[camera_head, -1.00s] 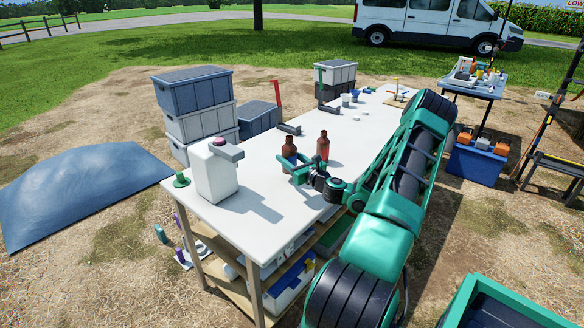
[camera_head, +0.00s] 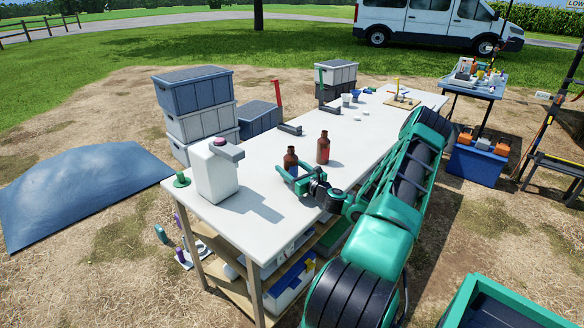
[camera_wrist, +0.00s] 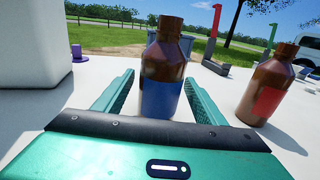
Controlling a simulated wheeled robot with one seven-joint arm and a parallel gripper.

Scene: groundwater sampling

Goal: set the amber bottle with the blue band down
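The amber bottle with the blue band (camera_head: 290,158) stands upright near the table's front edge; in the wrist view its blue band (camera_wrist: 160,99) faces me. My gripper (camera_head: 290,178) is around it low down, one finger on each side. In the wrist view, narrow gaps show between the bottle and the fingers of my gripper (camera_wrist: 160,88), so it looks open. The bottle's base is hidden behind the gripper, so its contact with the table (camera_head: 262,228) is not directly visible. A second amber bottle with a red band (camera_head: 323,149) stands to the right, apart from it.
A white jug-like container (camera_head: 214,175) stands at the left on the table, with a small green item (camera_head: 181,180) beside it. Small cups (camera_head: 347,99) and a wooden board (camera_head: 402,103) lie toward the far end. Stacked crates (camera_head: 195,110) stand behind the table.

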